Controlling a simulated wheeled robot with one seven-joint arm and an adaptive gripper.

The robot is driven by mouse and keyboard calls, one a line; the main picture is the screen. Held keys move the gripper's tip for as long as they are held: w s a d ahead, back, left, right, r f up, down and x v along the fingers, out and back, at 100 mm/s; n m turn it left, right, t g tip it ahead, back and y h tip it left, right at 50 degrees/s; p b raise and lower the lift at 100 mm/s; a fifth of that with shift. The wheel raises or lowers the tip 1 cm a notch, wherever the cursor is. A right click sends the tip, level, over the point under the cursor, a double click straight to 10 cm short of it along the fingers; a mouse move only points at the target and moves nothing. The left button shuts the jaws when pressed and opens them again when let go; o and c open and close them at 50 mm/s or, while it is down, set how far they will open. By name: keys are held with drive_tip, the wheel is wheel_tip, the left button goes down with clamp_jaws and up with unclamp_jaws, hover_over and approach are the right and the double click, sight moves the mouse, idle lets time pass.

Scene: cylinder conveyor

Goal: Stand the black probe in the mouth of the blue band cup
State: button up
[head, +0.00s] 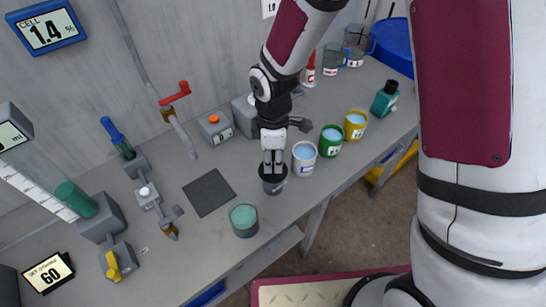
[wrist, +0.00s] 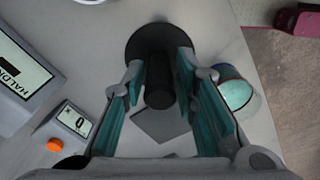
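The black probe (wrist: 158,85) stands upright as a dark stem between my fingers, above a wide dark disc (wrist: 136,45). In the head view the dark disc (head: 265,179) tops a grey body under my gripper. My gripper (head: 273,168) points down at it; in the wrist view its fingers (wrist: 160,70) are apart on either side of the stem, with narrow gaps visible. The blue band cup (head: 304,158), white with light-blue contents, stands on the bench just right of my gripper. A pale rim is cut off at the wrist view's top edge.
A green cup (head: 330,141) and a yellow cup (head: 355,125) stand farther right. A glass of teal liquid (head: 243,220) stands near the front edge. A dark square mat (head: 209,193) lies left, and an orange-button box (head: 215,127) stands behind it.

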clamp_jaws()
drive_tip(key=shift+c, duration=1.6)
unclamp_jaws()
clamp_jaws()
drive_tip(key=shift+r+p, duration=0.95)
drive_tip(key=shift+r, duration=1.55)
drive_tip(key=shift+r, duration=0.1)
drive_tip(key=shift+r+p, duration=0.8)
drive_tip(key=shift+r, duration=1.55)
